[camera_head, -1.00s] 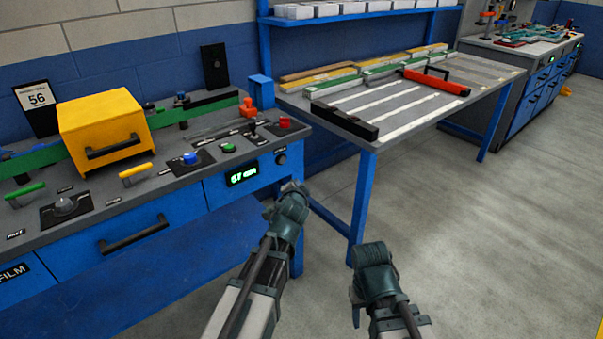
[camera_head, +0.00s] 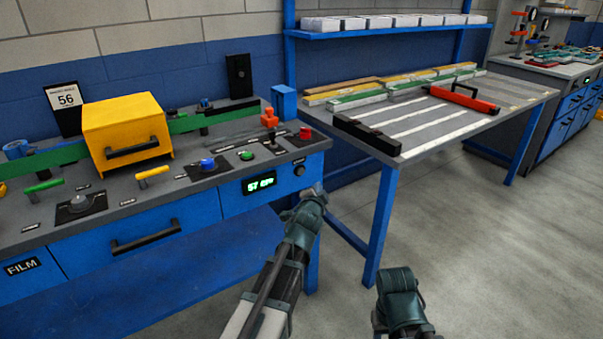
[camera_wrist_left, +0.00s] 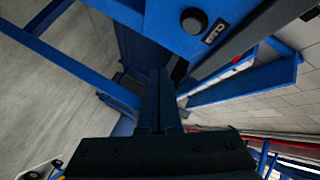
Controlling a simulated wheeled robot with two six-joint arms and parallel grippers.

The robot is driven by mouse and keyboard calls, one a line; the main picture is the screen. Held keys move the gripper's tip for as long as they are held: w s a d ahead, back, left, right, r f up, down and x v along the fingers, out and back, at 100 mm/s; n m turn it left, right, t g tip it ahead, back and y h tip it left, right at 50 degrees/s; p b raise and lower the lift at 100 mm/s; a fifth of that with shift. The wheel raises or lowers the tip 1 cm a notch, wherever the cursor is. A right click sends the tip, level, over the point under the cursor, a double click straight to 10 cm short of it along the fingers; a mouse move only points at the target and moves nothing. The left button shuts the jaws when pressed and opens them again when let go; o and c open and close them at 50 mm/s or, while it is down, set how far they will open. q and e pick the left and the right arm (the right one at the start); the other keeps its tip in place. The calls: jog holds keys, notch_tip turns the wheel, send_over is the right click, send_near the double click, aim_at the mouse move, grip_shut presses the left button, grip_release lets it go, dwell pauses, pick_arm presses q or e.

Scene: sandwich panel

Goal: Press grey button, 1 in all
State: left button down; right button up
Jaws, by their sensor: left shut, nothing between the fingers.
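A grey dome button (camera_head: 79,203) sits on a black plate on the front left part of the bench top. My left gripper (camera_head: 313,192) is in front of the bench's right end, well to the right of the grey button and apart from it. In the left wrist view its fingers (camera_wrist_left: 160,85) are shut with nothing between them, and the grey button does not show there. My right gripper (camera_head: 393,273) hangs over the floor, right of the left one; its fingers cannot be made out.
A yellow box (camera_head: 126,133) stands behind the grey button. A yellow handle (camera_head: 152,173), blue button (camera_head: 208,164), green button (camera_head: 246,155) and red button (camera_head: 305,132) lie to its right. A black knob (camera_wrist_left: 193,20) is on the bench front. A second table (camera_head: 470,125) stands at right.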

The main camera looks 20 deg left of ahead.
aim_at(304, 173)
pick_arm(q)
jog(key=w+a, duration=0.4)
jog(key=a, duration=0.1)
jog(key=shift+w+a, duration=0.15)
jog(key=shift+a, duration=0.1)
dwell(2.1)
jog(key=shift+w+a, duration=0.1)
jog(key=shift+a, duration=0.05)
jog(key=shift+w+a, duration=0.3)
jog(key=shift+a, duration=0.1)
dwell(0.8)
jog(key=shift+s+d, duration=0.55)
jog(key=shift+d, duration=0.15)
jog(key=shift+s+d, duration=0.8)
jog(key=shift+d, duration=0.2)
jog(key=shift+s+d, duration=0.75)
jog(key=shift+d, duration=0.25)
